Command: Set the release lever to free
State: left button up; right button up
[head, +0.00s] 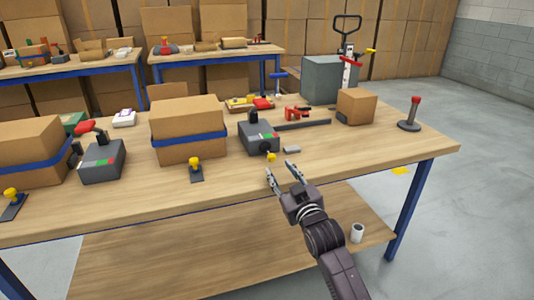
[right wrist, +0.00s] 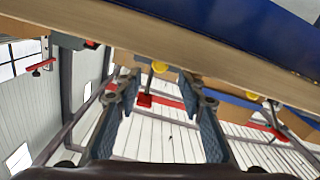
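A grey box (head: 258,139) with a red-tipped handle (head: 263,103) on top and a green, white and red strip stands near the middle of the bench. A small lever with a yellow knob (head: 271,158) shows low at its front. I cannot tell which handle is the release lever or read its setting. My right gripper (head: 282,169) is open and empty, just in front of the yellow knob at the bench's front edge. In the right wrist view a yellow knob (right wrist: 159,68) shows between the spread fingers (right wrist: 160,95), apart from them. My left gripper is not in view.
A similar grey box (head: 102,163) stands further left. Blue-banded cartons (head: 188,123) and a yellow-knobbed post (head: 195,166) are left of my gripper. A dark bar (head: 303,124), small carton (head: 356,106) and red-topped post (head: 411,112) lie right. The bench's front right is clear.

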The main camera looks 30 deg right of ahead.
aim_at(272, 159)
jog(key=shift+w+d, duration=0.1)
jog(key=shift+w, duration=0.5)
jog(key=b+x, duration=0.1)
jog(key=x, duration=0.4)
jog(key=shift+w, duration=0.4)
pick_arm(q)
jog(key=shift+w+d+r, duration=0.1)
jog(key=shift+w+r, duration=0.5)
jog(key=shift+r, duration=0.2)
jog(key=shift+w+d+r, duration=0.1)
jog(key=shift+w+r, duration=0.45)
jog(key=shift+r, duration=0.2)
pick_arm(e)
jog(key=shift+w+d+r, duration=0.1)
jog(key=shift+w+d, duration=0.15)
jog(key=shift+w, duration=0.45)
jog(key=shift+c, duration=0.4)
grip_shut()
